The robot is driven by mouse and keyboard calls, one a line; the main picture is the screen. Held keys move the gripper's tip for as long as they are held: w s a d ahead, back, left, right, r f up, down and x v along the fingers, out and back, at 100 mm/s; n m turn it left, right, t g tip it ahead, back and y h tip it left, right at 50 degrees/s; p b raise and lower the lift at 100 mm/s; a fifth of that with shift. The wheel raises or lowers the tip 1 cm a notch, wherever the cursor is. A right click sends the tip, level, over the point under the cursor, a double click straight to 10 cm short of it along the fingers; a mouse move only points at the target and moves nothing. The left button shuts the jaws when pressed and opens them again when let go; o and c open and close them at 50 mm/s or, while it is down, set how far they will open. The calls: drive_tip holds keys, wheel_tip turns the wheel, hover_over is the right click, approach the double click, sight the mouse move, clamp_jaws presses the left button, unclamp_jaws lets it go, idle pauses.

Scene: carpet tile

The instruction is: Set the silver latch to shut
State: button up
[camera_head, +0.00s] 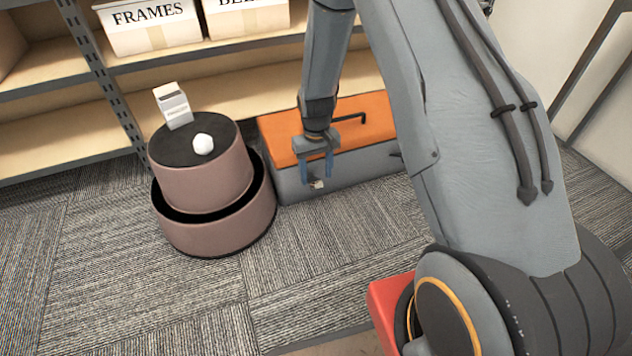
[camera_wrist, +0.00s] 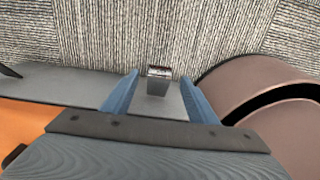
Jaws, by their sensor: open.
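The silver latch (camera_wrist: 159,73) is a small metal piece on the front of a grey box with an orange lid (camera_head: 357,118). In the wrist view it lies between the two blue fingers of my gripper (camera_wrist: 158,92), with a gap on each side. In the head view the latch (camera_head: 317,184) shows as a small light block just by the fingertips of my gripper (camera_head: 316,180). My gripper is open and points down at the front of the box. I cannot tell whether the latch is open or shut.
A round brown two-step stool (camera_head: 208,180) stands close to the left of the box, with a white ball (camera_head: 203,144) and a small white carton (camera_head: 172,105) on top. Shelves with labelled boxes (camera_head: 148,27) stand behind. The carpet (camera_head: 330,245) in front is clear.

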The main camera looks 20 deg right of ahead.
sight(313, 183)
drive_tip(key=shift+f+b, duration=0.5)
drive_tip(key=shift+f, duration=0.95)
clamp_jaws()
